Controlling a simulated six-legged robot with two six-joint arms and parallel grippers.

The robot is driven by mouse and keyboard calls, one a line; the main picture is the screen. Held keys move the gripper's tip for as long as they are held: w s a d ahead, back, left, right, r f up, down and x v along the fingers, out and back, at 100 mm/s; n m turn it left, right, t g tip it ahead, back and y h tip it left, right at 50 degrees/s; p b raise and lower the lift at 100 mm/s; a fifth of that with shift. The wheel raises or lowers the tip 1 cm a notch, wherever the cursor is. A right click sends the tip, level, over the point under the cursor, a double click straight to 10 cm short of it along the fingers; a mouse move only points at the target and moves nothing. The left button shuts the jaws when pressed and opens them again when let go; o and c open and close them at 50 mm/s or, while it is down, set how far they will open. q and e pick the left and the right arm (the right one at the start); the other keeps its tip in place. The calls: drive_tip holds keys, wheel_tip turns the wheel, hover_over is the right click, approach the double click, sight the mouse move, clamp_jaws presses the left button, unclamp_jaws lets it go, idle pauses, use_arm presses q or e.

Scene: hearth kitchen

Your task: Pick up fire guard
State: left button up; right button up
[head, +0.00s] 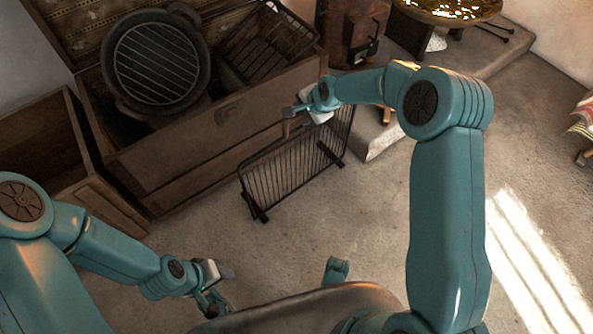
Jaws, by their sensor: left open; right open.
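The fire guard (283,170) is a dark metal frame with thin upright bars. It stands on the floor in front of the wooden chest, on small feet. My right gripper (291,111) is at the guard's top edge, near its middle to right part, and is open. I cannot tell whether its fingers are around the top bar or only beside it. Part of the guard's top right is hidden behind my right gripper and wrist. My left gripper (222,287) is open and empty, low at the front, well apart from the guard.
A wooden chest (195,150) stands open behind the guard, with a round grill pan (157,62) and a black wire basket (268,45) in it. A stone hearth slab (385,135) lies right of the guard. A stove (350,30) stands behind. The floor (345,215) in front is clear.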

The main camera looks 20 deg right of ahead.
clamp_jaws()
drive_tip(key=shift+w+r, duration=0.1)
drive_tip(key=shift+r, duration=0.05)
